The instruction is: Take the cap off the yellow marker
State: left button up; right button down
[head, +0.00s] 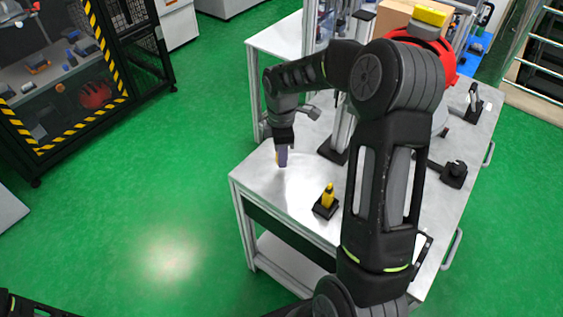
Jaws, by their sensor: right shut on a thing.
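The yellow marker (329,193) stands upright in a square black holder (325,207) near the front of the metal table. Its upper part narrows to a thin tip, and no cap shows on it. My right gripper (282,158) is to the left of the marker, over the table's left part and apart from the holder. It points down and is shut on a small yellow piece (278,158) that looks like the cap. The purplish fingers hide most of it.
The metal table (262,186) is bare around the holder on its left side. A grey post on a dark foot (333,153) stands behind. A black device (454,173) sits at the right, and a cardboard box (395,14) is at the back. My right arm hides part of the table.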

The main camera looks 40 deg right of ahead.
aim_at(281, 170)
jog(key=shift+f, duration=1.8)
jog(key=shift+f, duration=0.2)
jog(key=c, duration=1.2)
grip_release()
jog(key=shift+o, duration=0.2)
jog(key=shift+r, duration=0.15)
notch_tip(281, 170, up, 12)
jog(key=shift+r, duration=0.1)
jog(key=shift+a, duration=0.1)
